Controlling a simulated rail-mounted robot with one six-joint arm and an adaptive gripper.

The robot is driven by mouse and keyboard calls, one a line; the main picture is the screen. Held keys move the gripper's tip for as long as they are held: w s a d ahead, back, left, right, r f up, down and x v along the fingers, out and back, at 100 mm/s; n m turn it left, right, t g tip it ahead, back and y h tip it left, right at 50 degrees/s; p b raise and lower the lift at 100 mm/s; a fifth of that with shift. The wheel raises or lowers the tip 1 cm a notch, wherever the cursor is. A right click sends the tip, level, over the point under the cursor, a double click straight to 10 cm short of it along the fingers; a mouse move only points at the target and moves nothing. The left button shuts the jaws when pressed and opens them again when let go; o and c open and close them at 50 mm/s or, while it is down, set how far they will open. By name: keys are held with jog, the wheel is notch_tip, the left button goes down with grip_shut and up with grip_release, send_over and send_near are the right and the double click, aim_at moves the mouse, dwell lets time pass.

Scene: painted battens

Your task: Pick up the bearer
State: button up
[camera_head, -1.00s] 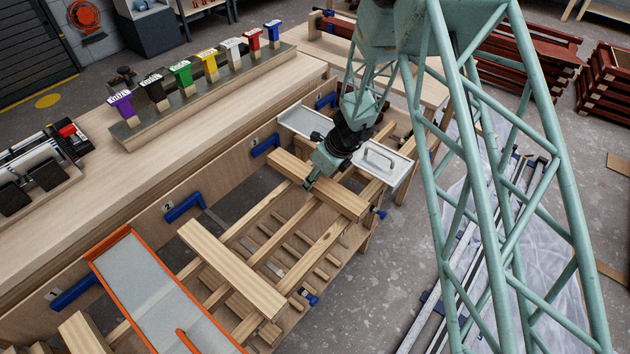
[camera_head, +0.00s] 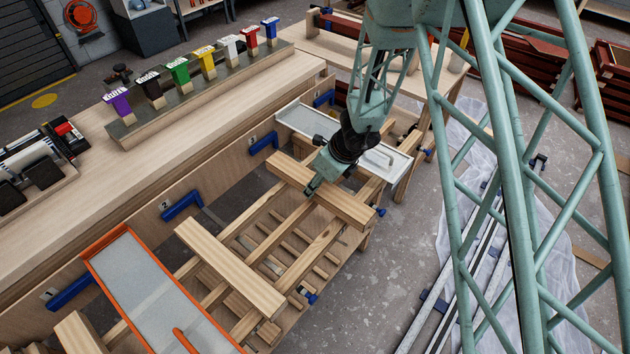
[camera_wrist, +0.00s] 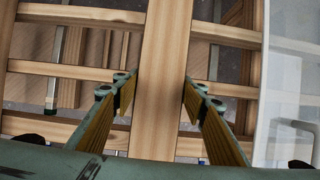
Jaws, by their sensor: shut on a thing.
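The bearer, a plain pale timber batten (camera_head: 345,208), lies crosswise over the slatted wooden frame. My gripper (camera_head: 311,190) is down at it, near its middle. In the wrist view the bearer (camera_wrist: 163,90) runs up the middle of the picture, with my gripper's yellow-lined fingers (camera_wrist: 160,100) on either side of it. The gripper is shut on the bearer. The bearer looks to be still on or very close to the rails below it; any gap is hidden.
A second wide timber (camera_head: 228,268) lies across the frame, beside an orange-rimmed grey tray (camera_head: 100,268). A white tray with a handle (camera_head: 300,118) sits just beyond the bearer. Blue brackets (camera_head: 182,205) line the bench side. Coloured tags (camera_head: 180,72) stand on the bench.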

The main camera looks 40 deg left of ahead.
aim_at(322, 202)
jog(key=s+d+b, duration=0.1)
jog(key=d, duration=0.1)
jog(key=s+d, duration=0.1)
jog(key=s, duration=0.1)
jog(key=s+d+b, duration=0.1)
jog(key=s+d, duration=0.1)
jog(key=shift+d+r+b, duration=0.3)
jog(key=shift+d+b, duration=0.05)
jog(key=shift+s+d+r, duration=0.2)
jog(key=shift+s+d, duration=0.6)
jog(key=shift+d, duration=0.1)
jog(key=shift+w, duration=0.15)
